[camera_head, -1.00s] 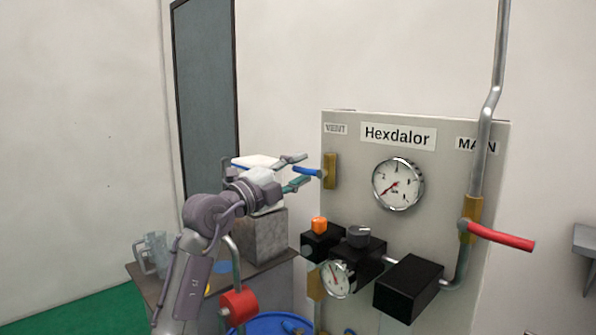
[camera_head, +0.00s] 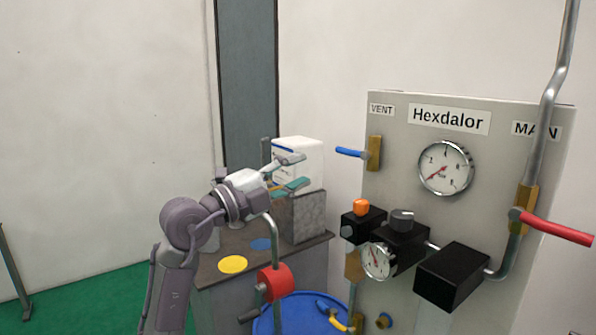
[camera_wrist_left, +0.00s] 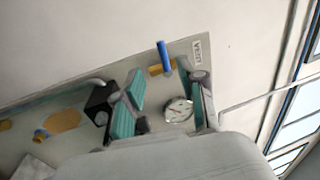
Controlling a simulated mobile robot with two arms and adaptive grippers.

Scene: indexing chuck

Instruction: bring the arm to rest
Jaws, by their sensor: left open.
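My left gripper (camera_head: 293,172) is open and empty. In the head view it stands in front of a white box on the side table, to the left of the panel and apart from it. The blue vent lever (camera_head: 351,153) sticks out to the left from its brass valve, with a clear gap to the fingers. In the left wrist view my open fingers (camera_wrist_left: 165,100) show, and the blue lever (camera_wrist_left: 164,55) lies beyond them. My right gripper is not in view.
The grey Hexdalor panel (camera_head: 400,135) carries a gauge (camera_head: 445,167), a red main lever (camera_head: 556,228) and black boxes. A side table (camera_head: 215,273) holds a white box (camera_head: 309,160) and a grey block (camera_head: 308,215). A blue drum (camera_head: 290,322) stands below.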

